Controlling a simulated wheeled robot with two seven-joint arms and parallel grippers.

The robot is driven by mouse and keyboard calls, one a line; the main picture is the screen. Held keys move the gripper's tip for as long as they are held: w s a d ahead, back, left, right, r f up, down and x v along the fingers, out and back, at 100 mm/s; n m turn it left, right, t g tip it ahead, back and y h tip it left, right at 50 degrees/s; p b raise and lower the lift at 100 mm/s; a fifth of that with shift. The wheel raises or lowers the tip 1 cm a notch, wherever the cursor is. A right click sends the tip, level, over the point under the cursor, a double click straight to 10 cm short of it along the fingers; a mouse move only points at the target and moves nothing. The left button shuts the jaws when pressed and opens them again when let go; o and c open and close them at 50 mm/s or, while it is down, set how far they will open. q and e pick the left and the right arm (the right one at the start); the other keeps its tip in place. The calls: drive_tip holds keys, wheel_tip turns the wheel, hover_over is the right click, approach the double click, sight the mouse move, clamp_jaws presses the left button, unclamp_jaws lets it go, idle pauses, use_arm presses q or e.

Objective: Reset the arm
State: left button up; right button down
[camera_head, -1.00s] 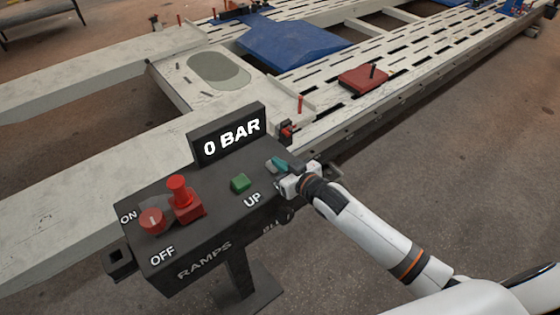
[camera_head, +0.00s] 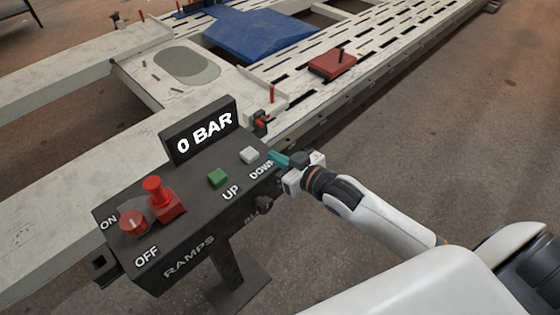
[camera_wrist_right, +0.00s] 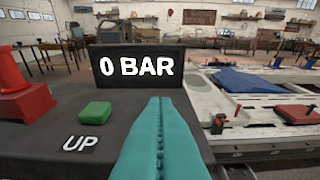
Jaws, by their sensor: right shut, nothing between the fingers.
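My right gripper (camera_head: 279,159) is at the right edge of the dark control box (camera_head: 170,215), beside the white DOWN button (camera_head: 249,155) in the head view. Its teal fingers are closed together with nothing between them. In the right wrist view the shut fingers (camera_wrist_right: 161,110) point toward the "0 BAR" display (camera_wrist_right: 140,67) and hide the DOWN button. The green UP button (camera_head: 217,178) lies left of the white one, and it also shows in the right wrist view (camera_wrist_right: 95,111). My left gripper is not in view.
A slotted frame bench (camera_head: 300,75) with a blue panel (camera_head: 262,37) and a red block (camera_head: 332,63) stands behind. Open floor (camera_head: 430,130) lies to the right.

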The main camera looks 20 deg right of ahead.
drive_tip(key=shift+s+d+r, duration=0.1)
drive_tip(key=shift+s+r, duration=0.1)
drive_tip(key=shift+s, duration=0.25)
